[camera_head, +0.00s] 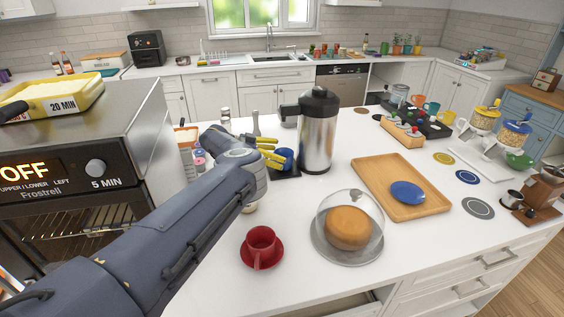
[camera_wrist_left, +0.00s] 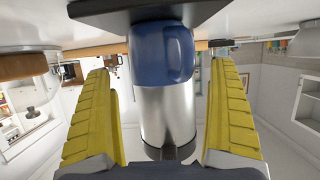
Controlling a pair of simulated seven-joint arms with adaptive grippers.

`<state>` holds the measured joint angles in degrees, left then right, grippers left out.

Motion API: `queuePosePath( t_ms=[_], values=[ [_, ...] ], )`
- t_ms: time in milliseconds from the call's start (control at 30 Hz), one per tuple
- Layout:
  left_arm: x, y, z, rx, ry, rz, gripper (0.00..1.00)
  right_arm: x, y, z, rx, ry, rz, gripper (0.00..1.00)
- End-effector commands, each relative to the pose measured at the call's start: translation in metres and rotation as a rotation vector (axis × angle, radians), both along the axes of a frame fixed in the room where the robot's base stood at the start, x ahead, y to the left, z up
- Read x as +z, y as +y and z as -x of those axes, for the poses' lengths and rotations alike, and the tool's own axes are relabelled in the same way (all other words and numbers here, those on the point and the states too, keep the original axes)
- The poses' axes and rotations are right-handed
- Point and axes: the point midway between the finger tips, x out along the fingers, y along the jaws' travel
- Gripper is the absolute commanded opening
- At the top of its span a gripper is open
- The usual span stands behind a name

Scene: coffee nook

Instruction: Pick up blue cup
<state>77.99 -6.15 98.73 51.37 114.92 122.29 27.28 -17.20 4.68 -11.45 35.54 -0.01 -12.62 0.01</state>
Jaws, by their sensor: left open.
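The blue cup (camera_head: 286,158) stands on a small black tray (camera_head: 287,173) beside the steel pot, partly hidden by my left gripper. My left gripper (camera_head: 272,152) has yellow fingers and is open, reaching toward the cup from the left. In the left wrist view, which looks upside down, the blue cup (camera_wrist_left: 161,52) shows with its handle to the right. It lies ahead, between the spread yellow fingers of the left gripper (camera_wrist_left: 161,70), with gaps on both sides. My right gripper is not in view.
A steel pot (camera_head: 318,135) stands close right of the cup. An oven (camera_head: 80,150) is at left. A red cup (camera_head: 261,245), a glass-domed cake (camera_head: 349,225) and a wooden tray (camera_head: 385,172) with a blue plate (camera_head: 407,192) stand nearer. Counter between them is clear.

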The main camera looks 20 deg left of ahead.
Motion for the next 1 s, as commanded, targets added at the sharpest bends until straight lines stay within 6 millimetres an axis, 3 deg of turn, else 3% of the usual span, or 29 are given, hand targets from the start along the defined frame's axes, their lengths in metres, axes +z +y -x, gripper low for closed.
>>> queuePosePath(
  t_ms=[200, 533, 1000],
  values=[
    [-0.008, -0.015, -0.009, -0.001, 0.001, -0.001, 0.92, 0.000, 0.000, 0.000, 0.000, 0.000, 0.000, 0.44],
    [-0.009, -0.017, -0.010, 0.001, 0.001, -0.001, 0.91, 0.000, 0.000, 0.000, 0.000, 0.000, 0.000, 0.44],
    [-0.009, -0.017, -0.010, 0.001, 0.002, -0.002, 0.37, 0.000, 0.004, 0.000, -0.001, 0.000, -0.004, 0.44]
  ],
)
